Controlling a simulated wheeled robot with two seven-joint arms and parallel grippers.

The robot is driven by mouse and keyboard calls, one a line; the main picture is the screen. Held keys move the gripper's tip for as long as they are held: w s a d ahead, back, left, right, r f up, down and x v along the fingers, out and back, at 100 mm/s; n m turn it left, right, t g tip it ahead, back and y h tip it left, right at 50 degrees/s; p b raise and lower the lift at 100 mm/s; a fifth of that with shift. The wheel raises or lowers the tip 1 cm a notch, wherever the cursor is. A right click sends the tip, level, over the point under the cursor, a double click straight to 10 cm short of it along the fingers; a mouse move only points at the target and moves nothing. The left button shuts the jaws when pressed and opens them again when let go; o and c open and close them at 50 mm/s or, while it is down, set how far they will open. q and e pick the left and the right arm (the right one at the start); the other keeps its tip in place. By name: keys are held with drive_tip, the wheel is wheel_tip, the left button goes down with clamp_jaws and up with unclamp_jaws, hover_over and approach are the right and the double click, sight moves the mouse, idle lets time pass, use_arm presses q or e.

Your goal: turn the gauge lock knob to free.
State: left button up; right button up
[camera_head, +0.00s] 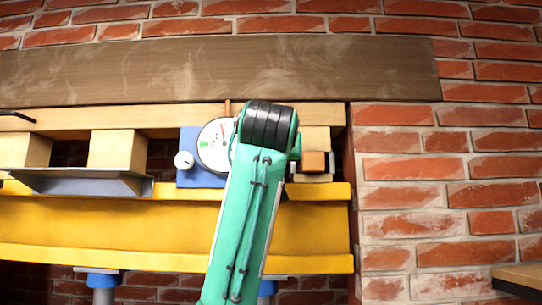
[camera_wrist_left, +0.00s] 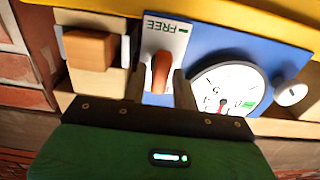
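The gauge lock knob (camera_wrist_left: 161,73) is an orange-brown lever on a white plate (camera_wrist_left: 170,40) marked FREE with a green mark. In the left wrist view its long side runs roughly up and down the picture, one end towards the FREE label. The two fingers of my left gripper (camera_wrist_left: 160,88) stand on either side of the knob, with a visible gap, so the gripper looks open around it. My left arm hides the knob and gripper fingertips in the head view. The round white gauge (camera_head: 211,150) sits beside it on a blue block (camera_head: 187,178). My right gripper is out of view.
A small white knob (camera_head: 184,160) is left of the gauge. An orange-brown block (camera_head: 314,161) is right of my arm. A yellow beam (camera_head: 120,230) runs below, a wooden plank (camera_head: 200,70) above. Brick wall (camera_head: 440,190) lies to the right.

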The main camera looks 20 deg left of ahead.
use_arm(q)
drive_tip(key=c, duration=0.5)
drive_tip(key=m+b, duration=0.2)
drive_tip(key=m, duration=0.4)
drive_tip(key=m+b, duration=0.2)
drive_tip(key=m, duration=0.4)
drive_tip(key=m+b, duration=0.3)
drive_tip(key=m, duration=0.2)
drive_tip(key=shift+d+f+m, duration=0.2)
drive_tip(key=shift+f+m, duration=0.05)
drive_tip(key=shift+m, duration=0.15)
idle(0.3)
drive_tip(key=o, duration=0.8)
drive_tip(key=shift+d, duration=0.1)
